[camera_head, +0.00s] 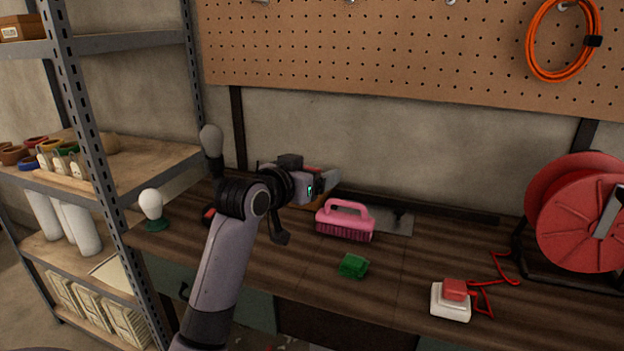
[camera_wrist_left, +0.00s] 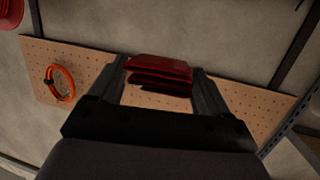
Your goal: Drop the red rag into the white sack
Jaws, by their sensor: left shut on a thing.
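My left gripper (camera_head: 324,184) is raised above the back of the workbench. It is shut on a folded dark red rag. The rag (camera_wrist_left: 160,72) shows clearly between the two fingers in the left wrist view, in several stacked layers. In the head view only a small red edge of it shows, mostly hidden by the gripper. I cannot pick out a white sack with certainty; several pale bag-like packs (camera_head: 92,305) stand on the lowest shelf at left. My right gripper is not in view.
On the workbench (camera_head: 390,285) are a pink brush (camera_head: 345,222), a green block (camera_head: 353,266), a white box with a red top (camera_head: 451,302) and a red cable reel (camera_head: 580,210). A bulb on a green base (camera_head: 151,205) stands at left, beside the metal shelving.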

